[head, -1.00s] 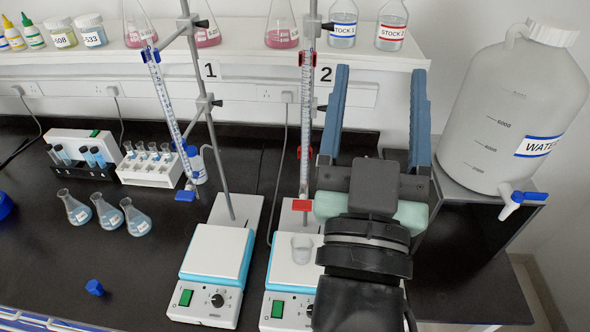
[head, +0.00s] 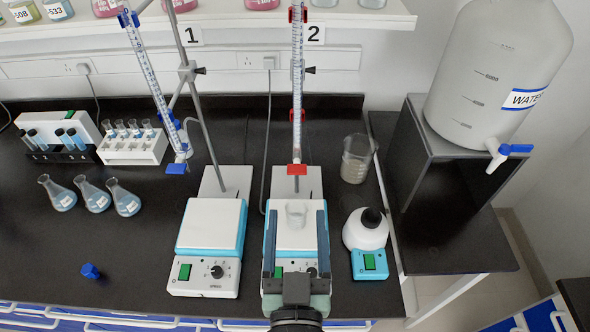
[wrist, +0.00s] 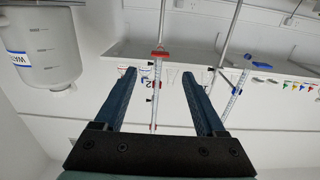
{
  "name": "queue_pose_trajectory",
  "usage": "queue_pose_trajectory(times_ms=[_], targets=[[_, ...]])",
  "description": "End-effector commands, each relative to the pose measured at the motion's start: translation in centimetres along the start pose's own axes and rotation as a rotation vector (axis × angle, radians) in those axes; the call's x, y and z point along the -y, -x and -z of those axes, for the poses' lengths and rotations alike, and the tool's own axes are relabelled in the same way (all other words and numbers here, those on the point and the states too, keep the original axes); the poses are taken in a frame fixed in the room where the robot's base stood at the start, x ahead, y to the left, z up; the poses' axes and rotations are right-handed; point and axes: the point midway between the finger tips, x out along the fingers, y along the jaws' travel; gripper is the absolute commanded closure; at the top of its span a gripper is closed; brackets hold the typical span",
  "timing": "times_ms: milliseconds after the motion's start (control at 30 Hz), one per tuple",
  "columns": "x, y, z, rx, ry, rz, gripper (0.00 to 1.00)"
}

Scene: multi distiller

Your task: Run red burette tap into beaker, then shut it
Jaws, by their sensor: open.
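The red burette hangs upright in its clamp, and its red tap (head: 297,169) sits above the right hotplate. In the wrist view, which is upside down, the red tap (wrist: 160,54) shows beyond the fingertips, roughly centred between them. The fingers also frame the burette in the wrist view (wrist: 159,71). The tap handle's exact angle is hard to tell.
A larger beaker (head: 357,158) and a white device with a black top (head: 366,230) stand right of the right hotplate. The water tank (head: 480,105) is farther right.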

Motion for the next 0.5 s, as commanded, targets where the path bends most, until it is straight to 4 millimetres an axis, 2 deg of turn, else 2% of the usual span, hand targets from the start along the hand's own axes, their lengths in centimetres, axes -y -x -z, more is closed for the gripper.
queue_pose_trajectory(times_ms=[300, 500], targets=[[-0.1, -5.6, 0.5, -0.001, 0.001, -0.001, 0.28], [0.0, -8.3, 0.4, -0.001, 0.000, 0.000, 0.28]])
